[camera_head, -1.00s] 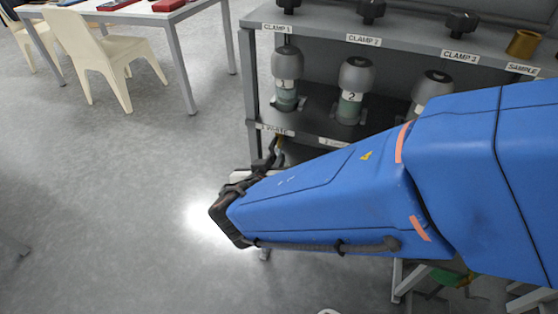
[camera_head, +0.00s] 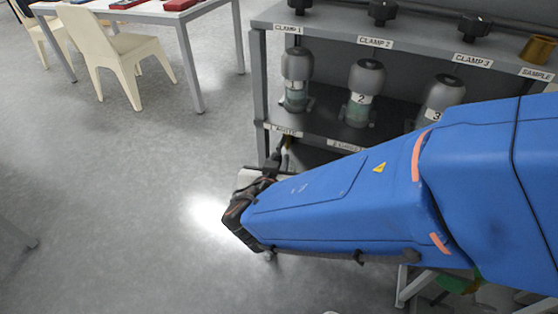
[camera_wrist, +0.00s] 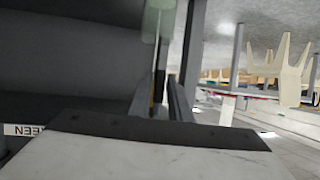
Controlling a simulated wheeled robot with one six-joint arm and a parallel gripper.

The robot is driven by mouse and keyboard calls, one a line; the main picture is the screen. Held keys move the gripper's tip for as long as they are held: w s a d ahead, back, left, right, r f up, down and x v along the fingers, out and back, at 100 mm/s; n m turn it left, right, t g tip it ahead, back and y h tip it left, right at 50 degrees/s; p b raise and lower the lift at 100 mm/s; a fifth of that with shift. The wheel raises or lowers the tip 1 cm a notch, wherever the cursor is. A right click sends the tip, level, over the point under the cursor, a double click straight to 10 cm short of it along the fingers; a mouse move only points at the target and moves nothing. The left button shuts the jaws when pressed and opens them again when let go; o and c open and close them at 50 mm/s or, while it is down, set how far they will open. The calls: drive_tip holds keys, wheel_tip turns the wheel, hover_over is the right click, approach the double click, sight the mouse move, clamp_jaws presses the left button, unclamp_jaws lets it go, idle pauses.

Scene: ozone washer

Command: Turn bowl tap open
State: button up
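My gripper shows small and dark in the head view (camera_head: 278,158), at the end of the blue arm, just below the front edge of the lower shelf near the clamp 1 column. In the wrist view, the two grey fingers (camera_wrist: 165,100) reach up from a white, black-edged body. A narrow dark and yellow part shows between or just behind them; I cannot tell if it is touched. A pale green translucent piece (camera_wrist: 158,18) is above it in that view. No bowl tap can be clearly made out. Grey-capped vessels 1 (camera_head: 295,80), 2 (camera_head: 361,95) and 3 (camera_head: 437,100) stand on the shelf.
The grey rack (camera_head: 259,75) carries clamp knobs on top and a brass cup (camera_head: 538,49) at the right. A shelf post stands close to the fingers. My arm hides the rack's lower right. A cream chair (camera_head: 125,60) and white table stand at upper left; floor between is clear.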

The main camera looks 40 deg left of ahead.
idle(0.3)
drive_tip(key=v, duration=1.7)
drive_tip(key=shift+r, duration=0.2)
drive_tip(key=shift+s, duration=0.1)
drive_tip(key=w+d+m+g+h, duration=0.2)
drive_tip(key=w+d+h, duration=0.2)
drive_tip(key=w+d, duration=0.8)
drive_tip(key=w+d+m+g+h, duration=0.15)
drive_tip(key=w+d+h, duration=0.45)
drive_tip(key=d, duration=1)
drive_tip(key=s+d+g+y, duration=0.2)
drive_tip(key=s+d, duration=0.1)
drive_tip(key=d, duration=0.9)
drive_tip(key=s+d+f+m+g+y, duration=0.1)
drive_tip(key=s+d+g+y, duration=0.1)
drive_tip(key=d, duration=1.1)
drive_tip(key=shift+s+d, duration=0.2)
drive_tip(key=shift+s, duration=0.55)
